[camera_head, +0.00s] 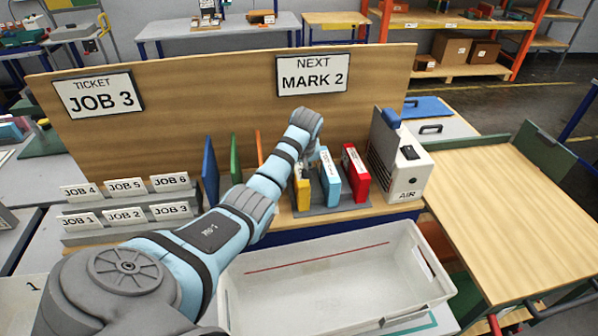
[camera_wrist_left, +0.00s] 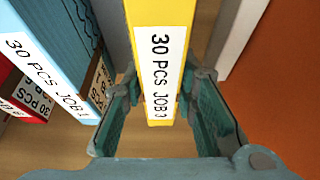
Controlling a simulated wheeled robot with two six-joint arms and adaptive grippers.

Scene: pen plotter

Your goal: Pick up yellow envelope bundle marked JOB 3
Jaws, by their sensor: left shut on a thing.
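The yellow envelope bundle (camera_wrist_left: 159,18) has a white label reading "30 PCS JOB 3" in the left wrist view. In the head view the yellow bundle (camera_head: 303,196) stands upright at the left of a row, partly hidden by my left arm. My left gripper (camera_wrist_left: 162,120) is shut on the yellow bundle, with one green finger pad on each side of it. In the head view my left gripper (camera_head: 303,168) is mostly hidden at the row. The blue bundle (camera_head: 329,178) and red bundle (camera_head: 356,174) stand to the right. My right gripper is not in view.
A white AIR box (camera_head: 405,165) stands right of the row. Blue, green and orange dividers (camera_head: 210,172) stand left of it. A pale, empty-looking bin (camera_head: 330,278) lies in front. Job cards (camera_head: 124,187) stand at left. A bare wooden table (camera_head: 510,205) is at right.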

